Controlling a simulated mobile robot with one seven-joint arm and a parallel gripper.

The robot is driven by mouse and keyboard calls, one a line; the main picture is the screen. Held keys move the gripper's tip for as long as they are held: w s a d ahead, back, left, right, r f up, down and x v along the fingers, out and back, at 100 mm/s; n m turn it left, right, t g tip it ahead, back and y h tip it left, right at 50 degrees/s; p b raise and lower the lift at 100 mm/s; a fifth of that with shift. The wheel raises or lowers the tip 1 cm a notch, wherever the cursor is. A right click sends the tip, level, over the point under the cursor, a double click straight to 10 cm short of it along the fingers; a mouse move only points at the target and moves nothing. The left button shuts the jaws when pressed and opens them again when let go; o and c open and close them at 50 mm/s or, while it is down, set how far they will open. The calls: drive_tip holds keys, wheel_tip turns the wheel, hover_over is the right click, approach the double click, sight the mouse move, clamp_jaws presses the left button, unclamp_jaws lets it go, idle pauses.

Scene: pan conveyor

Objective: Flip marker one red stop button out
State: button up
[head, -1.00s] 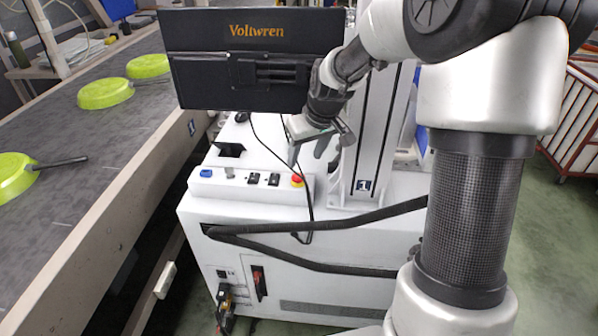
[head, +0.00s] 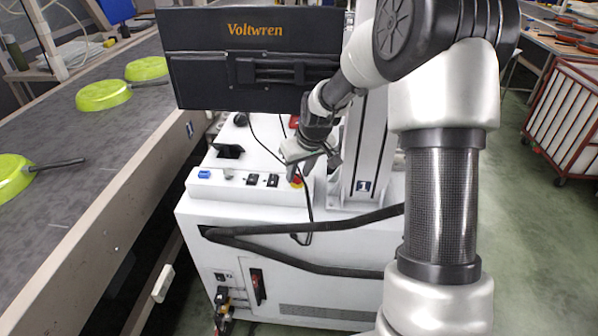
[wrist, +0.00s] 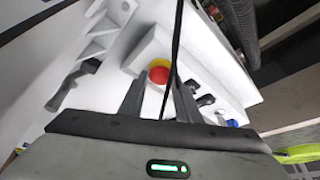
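The red stop button (head: 296,182) with its yellow collar sits at the right end of the white control panel (head: 225,190), on top of the white cabinet marked 1. In the wrist view the red button (wrist: 158,75) shows beyond and between the two fingers. My gripper (head: 312,178) is just above and beside the button in the head view, partly covering it. In the wrist view my gripper (wrist: 158,103) has its fingers apart, with nothing between the fingertips except a black cable crossing in front of the button. I cannot tell whether a finger touches the button.
A black cable (head: 309,205) hangs past the panel's right end. Black switches (head: 262,180) and a blue button (head: 204,174) sit left on the panel. The white column (head: 368,150) stands close right; the Voltwren box (head: 250,60) is above. A conveyor (head: 80,170) with green pans runs at left.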

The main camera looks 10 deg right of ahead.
clamp_jaws()
drive_tip(key=shift+r+p, duration=0.55)
drive_tip(key=shift+r, duration=0.35)
drive_tip(key=o, duration=0.7)
unclamp_jaws()
drive_tip(key=p+v, duration=0.2)
drive_tip(key=v, duration=1.5)
drive_tip(key=shift+r+p, duration=0.25)
drive_tip(key=shift+p, duration=0.1)
